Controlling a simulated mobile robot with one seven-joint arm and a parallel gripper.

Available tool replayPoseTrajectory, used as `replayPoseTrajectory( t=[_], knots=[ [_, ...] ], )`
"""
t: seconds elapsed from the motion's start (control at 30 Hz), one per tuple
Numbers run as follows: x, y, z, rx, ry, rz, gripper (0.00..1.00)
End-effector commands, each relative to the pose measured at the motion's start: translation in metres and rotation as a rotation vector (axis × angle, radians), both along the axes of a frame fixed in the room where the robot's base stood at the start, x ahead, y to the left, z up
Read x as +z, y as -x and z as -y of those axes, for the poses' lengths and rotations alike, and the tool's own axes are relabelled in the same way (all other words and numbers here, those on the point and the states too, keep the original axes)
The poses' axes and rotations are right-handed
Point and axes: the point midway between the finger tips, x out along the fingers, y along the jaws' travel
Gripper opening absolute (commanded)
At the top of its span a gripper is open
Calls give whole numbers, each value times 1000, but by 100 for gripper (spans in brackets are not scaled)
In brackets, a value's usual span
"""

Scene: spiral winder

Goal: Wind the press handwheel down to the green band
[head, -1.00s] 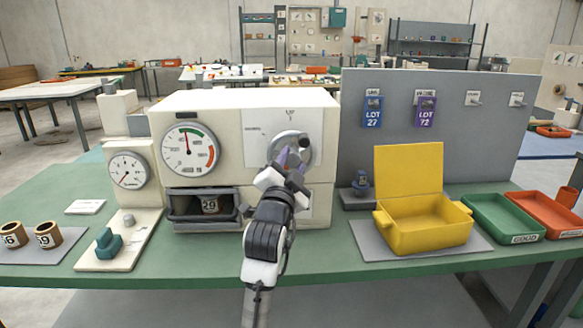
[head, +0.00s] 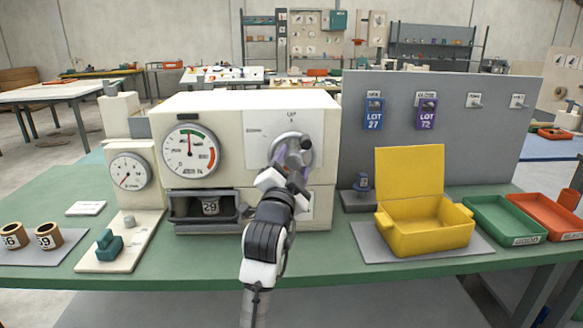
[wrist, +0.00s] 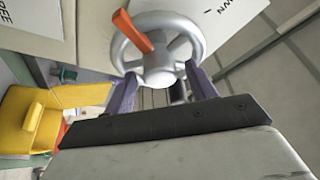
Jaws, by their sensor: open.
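My gripper (head: 284,176) is open in front of the wheel. In the wrist view, its purple fingers (wrist: 160,92) stand apart on either side of the hub's lower part; contact is unclear. The large gauge (head: 190,150) has a green band at the top and a red one at right. Its needle points nearly straight up towards the green.
A smaller gauge (head: 127,171) is at left. An open yellow box (head: 425,228) stands to the right, before a grey panel (head: 370,90). Green (head: 503,222) and orange trays (head: 550,218) lie beyond it.

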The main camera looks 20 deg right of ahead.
Motion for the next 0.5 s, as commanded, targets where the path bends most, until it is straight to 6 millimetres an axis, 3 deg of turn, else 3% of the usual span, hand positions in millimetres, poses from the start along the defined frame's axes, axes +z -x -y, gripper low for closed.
replayPoseTrajectory(
  t=[0.23, 0.5],
  knots=[
    [-8, 18, -12, 1, 1, 1, 56],
    [-25, 68, -45, 1, 2, 2, 56]
  ],
)
